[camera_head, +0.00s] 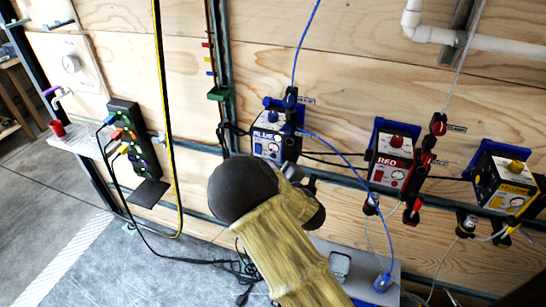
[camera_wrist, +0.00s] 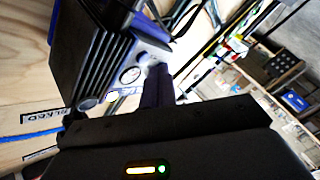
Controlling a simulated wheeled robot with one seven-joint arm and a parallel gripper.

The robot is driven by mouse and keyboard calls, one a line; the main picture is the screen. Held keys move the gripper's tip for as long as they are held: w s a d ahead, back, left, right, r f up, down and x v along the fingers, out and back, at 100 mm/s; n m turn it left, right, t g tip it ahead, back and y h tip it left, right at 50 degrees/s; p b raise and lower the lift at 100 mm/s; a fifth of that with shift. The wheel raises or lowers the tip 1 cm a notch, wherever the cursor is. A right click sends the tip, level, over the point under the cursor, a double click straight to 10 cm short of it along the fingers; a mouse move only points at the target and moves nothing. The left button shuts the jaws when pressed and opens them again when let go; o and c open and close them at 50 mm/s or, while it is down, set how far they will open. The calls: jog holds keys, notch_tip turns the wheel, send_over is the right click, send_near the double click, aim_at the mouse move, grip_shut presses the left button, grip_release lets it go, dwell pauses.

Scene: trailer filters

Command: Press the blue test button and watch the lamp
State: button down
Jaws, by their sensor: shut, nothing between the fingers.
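The blue unit (camera_head: 268,146), a box lettered BLUE with a dial and small controls on its face, hangs on the plywood wall left of the red unit. My gripper (camera_head: 308,182) is just right of and below its face, partly hidden by my arm. In the wrist view the shut fingers (camera_wrist: 158,82) reach up beside a dark finned box (camera_wrist: 95,65) with a round gauge (camera_wrist: 130,75). I cannot tell whether they touch it.
The red unit (camera_head: 392,155) and yellow unit (camera_head: 501,183) hang to the right. A blue hose (camera_head: 345,153) curves down past my arm. A black panel with coloured connectors (camera_head: 131,140) and a yellow hose (camera_head: 165,100) are at left. Grey floor lies below.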

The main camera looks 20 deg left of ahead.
jog(key=s, duration=0.5)
jog(key=shift+a+b, duration=0.2)
jog(key=shift+b, duration=0.15)
jog(key=shift+w+d, duration=0.1)
dwell(0.5)
jog(key=w+d+f+m+g+h, duration=0.15)
jog(key=d+m+h, duration=0.85)
jog(key=d, duration=1)
jog(key=s+d+r+m+g, duration=0.2)
jog(key=s+d+m+g, duration=0.2)
jog(key=s, duration=0.6)
jog(key=s+d+r+m+g+h+p, duration=0.1)
jog(key=s+d+m+g, duration=0.3)
jog(key=s+d, duration=0.4)
jog(key=shift+s+d+r+g, duration=0.2)
jog(key=shift+s+r+g, duration=0.2)
jog(key=shift+s, duration=0.45)
dwell(1.9)
